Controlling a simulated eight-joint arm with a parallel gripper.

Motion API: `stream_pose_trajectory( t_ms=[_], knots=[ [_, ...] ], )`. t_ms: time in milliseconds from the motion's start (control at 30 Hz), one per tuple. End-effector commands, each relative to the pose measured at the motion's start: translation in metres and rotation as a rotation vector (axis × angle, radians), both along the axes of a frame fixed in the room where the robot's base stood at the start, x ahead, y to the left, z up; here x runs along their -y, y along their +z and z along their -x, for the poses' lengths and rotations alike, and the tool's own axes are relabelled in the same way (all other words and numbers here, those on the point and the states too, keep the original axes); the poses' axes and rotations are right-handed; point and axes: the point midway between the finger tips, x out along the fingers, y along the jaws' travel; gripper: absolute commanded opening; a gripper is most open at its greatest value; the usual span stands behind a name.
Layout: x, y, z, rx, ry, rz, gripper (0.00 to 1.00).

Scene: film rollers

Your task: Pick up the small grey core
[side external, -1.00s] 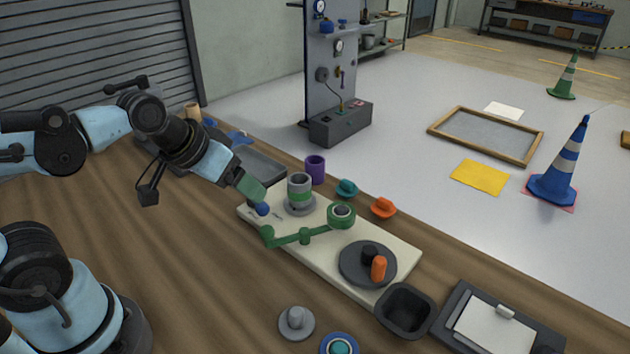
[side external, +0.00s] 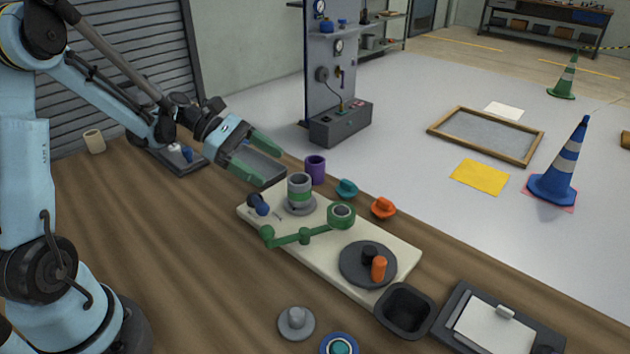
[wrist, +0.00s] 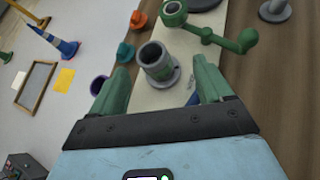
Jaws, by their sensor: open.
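A grey hollow cylinder with a green band (side external: 299,184) stands upright on a grey flange on the pale board (side external: 325,256). It is the likeliest core, though I cannot be sure. My gripper (side external: 270,166) is open and empty, above and to the left of the cylinder in the side view. In the wrist view, the cylinder (wrist: 157,64) shows beyond and between the two green fingertips of my gripper (wrist: 161,64), apart from them. A grey flanged knob (side external: 296,322) sits on the table in front of the board.
A green jointed arm (side external: 305,236) with a ring and a dark disc (side external: 352,272) with black and orange pegs are on the board. A blue-and-black piece (side external: 260,206) lies near the cylinder. Purple (side external: 315,169), teal (side external: 346,188) and orange (side external: 382,207) parts line the far edge.

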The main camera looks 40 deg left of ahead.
Motion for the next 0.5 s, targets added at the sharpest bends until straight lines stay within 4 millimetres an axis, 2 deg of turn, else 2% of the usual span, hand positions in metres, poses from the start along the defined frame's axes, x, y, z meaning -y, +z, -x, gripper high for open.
stream_pose_trajectory(
  t_ms=[100,267,367,500],
  knots=[
    [-0.013,-0.006,-0.001,-0.052,0.043,0.113,0.79],
    [-0.017,-0.009,-0.001,-0.083,0.060,0.181,0.79],
    [-0.009,-0.013,-0.005,-0.087,0.059,0.187,0.79],
    [0.012,-0.022,-0.015,-0.087,0.057,0.185,0.79]
  ],
)
